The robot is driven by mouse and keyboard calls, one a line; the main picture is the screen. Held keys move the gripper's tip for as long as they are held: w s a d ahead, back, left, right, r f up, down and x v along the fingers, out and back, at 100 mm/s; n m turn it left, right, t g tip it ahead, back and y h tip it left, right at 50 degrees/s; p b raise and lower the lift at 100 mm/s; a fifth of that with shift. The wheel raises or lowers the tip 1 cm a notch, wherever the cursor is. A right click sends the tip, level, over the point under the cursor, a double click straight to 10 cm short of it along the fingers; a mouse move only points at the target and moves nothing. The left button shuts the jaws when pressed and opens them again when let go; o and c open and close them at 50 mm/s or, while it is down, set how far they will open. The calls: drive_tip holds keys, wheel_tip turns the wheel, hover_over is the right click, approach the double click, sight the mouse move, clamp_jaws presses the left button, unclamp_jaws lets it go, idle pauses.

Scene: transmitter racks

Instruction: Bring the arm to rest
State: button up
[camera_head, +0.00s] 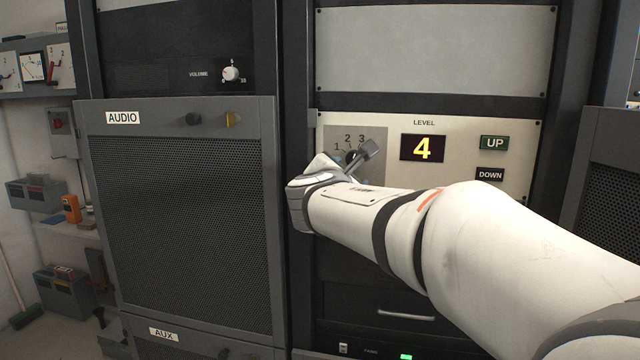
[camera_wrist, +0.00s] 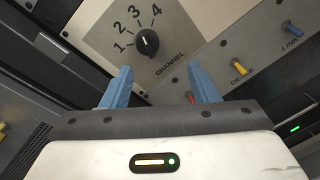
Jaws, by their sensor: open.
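My gripper (camera_head: 362,160) is in front of the channel plate on the rack in the head view, with my white arm reaching in from the lower right. In the wrist view my gripper (camera_wrist: 158,88) has its two blue fingers spread apart with nothing between them. The black CHANNEL knob (camera_wrist: 147,44) lies beyond the fingertips, apart from them as far as I can tell. Its white line points up toward the numbers 1 to 4. In the head view the knob is mostly hidden behind my gripper.
The LEVEL display (camera_head: 422,148) reads 4, beside the UP button (camera_head: 494,143) and DOWN button (camera_head: 490,174). A yellow toggle (camera_wrist: 241,68) and a blue LINK toggle (camera_wrist: 291,27) stick out near the fingers. The AUDIO mesh door (camera_head: 185,220) stands left of my gripper.

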drive_tip(key=s+d+f+m+g, duration=0.5)
drive_tip(key=s+d+f+m, duration=0.2)
drive_tip(key=s+f+m, duration=0.15)
drive_tip(key=s+a+f+m+g+y+p, duration=0.1)
drive_tip(key=s+a+f+m+g+y, duration=0.2)
drive_tip(key=s+f+m, duration=1.3)
drive_tip(key=s+f+g+y, duration=0.3)
drive_tip(key=s+g, duration=0.2)
drive_tip(key=shift+s+f+p, duration=0.15)
drive_tip(key=shift+s+p, duration=0.2)
drive_tip(key=shift+p, duration=0.05)
